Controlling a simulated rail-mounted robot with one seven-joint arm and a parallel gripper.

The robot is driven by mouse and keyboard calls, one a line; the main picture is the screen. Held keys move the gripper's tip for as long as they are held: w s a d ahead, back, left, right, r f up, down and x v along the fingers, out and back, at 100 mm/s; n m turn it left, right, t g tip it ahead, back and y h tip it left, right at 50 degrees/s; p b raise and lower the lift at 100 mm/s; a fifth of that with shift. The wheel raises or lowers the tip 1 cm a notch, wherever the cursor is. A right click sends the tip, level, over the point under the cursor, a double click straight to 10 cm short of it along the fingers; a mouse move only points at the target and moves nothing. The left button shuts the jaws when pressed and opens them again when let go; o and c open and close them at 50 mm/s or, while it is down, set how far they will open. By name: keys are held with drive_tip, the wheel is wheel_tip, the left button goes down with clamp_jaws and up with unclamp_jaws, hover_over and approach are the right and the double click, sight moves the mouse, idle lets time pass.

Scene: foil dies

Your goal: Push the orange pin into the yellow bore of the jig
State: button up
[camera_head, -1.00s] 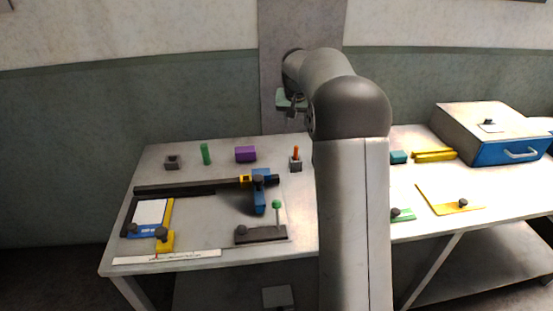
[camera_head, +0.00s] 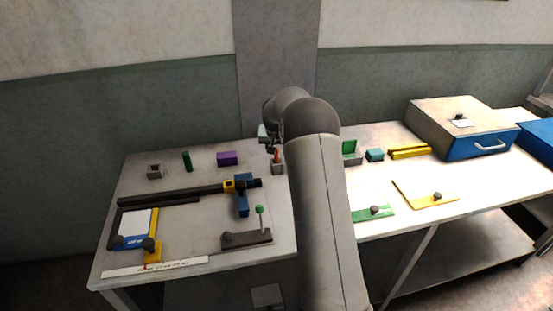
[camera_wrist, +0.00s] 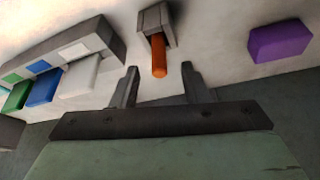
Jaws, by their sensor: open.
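The orange pin (camera_head: 277,154) stands upright in a small grey block (camera_head: 278,168) at the back of the table. In the wrist view the pin (camera_wrist: 159,58) points from the grey block (camera_wrist: 154,22) toward my gripper (camera_wrist: 160,69). My gripper is open and empty. Its two fingertips appear on either side of the pin's free end, with gaps on both sides. In the head view my gripper (camera_head: 270,145) is close by the pin, partly hidden by my arm. A yellow piece (camera_head: 229,186) sits on a dark bar beside a blue clamp-like part (camera_head: 242,198); its bore cannot be made out.
A blue-fronted box (camera_head: 465,130) stands far right.

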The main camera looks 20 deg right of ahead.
sight(277, 160)
drive_tip(key=x, duration=0.3)
drive_tip(key=shift+f+p, duration=0.15)
drive_tip(key=shift+p, duration=0.25)
drive_tip(key=shift+c, duration=0.3)
clamp_jaws()
